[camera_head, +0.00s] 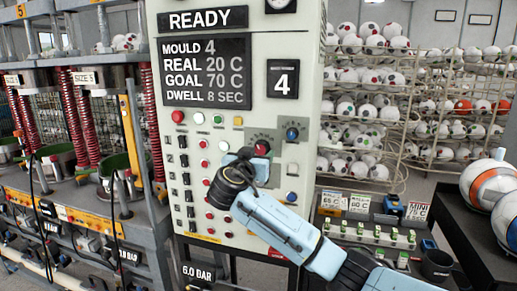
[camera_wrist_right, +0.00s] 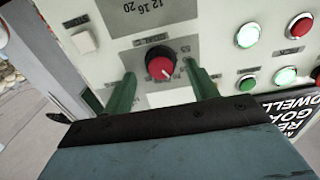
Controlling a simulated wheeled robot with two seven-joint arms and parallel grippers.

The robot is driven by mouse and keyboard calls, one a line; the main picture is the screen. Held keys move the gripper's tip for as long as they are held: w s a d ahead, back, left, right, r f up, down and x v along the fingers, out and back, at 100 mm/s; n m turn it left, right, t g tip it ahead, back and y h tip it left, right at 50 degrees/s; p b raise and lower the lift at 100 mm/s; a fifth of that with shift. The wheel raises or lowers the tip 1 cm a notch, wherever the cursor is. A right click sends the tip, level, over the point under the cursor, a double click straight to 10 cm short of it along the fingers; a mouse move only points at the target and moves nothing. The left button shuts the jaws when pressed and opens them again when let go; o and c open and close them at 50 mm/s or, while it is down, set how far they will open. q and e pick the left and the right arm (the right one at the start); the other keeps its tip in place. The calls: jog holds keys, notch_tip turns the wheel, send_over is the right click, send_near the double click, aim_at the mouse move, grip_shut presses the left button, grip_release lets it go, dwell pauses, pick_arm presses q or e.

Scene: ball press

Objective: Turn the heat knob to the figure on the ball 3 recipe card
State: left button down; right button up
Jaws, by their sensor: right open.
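The red heat knob (camera_head: 262,148) sits on the grey control panel (camera_head: 305,110), partly covered by my right gripper (camera_head: 250,158). In the right wrist view the knob (camera_wrist_right: 160,63) shows a white pointer line and stands between the two green fingers of my open gripper (camera_wrist_right: 158,72). I see clear space between the knob and each finger. The display (camera_head: 207,72) reads MOULD 4, REAL 20 C, GOAL 70 C, DWELL 8 SEC. Small recipe cards (camera_head: 359,203) stand at lower right, one reading 65 C and one MINI 75 C; I cannot tell which is ball 3's. My left gripper is not in view.
A blue knob (camera_head: 292,134) is right of the heat knob. Presses with red springs (camera_head: 75,125) stand at left. Ball racks (camera_head: 400,90) are behind at right, and large balls (camera_head: 490,185) rest on a dark table.

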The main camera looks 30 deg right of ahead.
aim_at(261, 148)
jog(key=shift+x, duration=1.15)
jog(key=c, duration=1)
jog(key=shift+a+f+n, duration=0.1)
jog(key=shift+f+n, duration=0.05)
jog(key=shift+n, duration=2.45)
jog(key=o, duration=1)
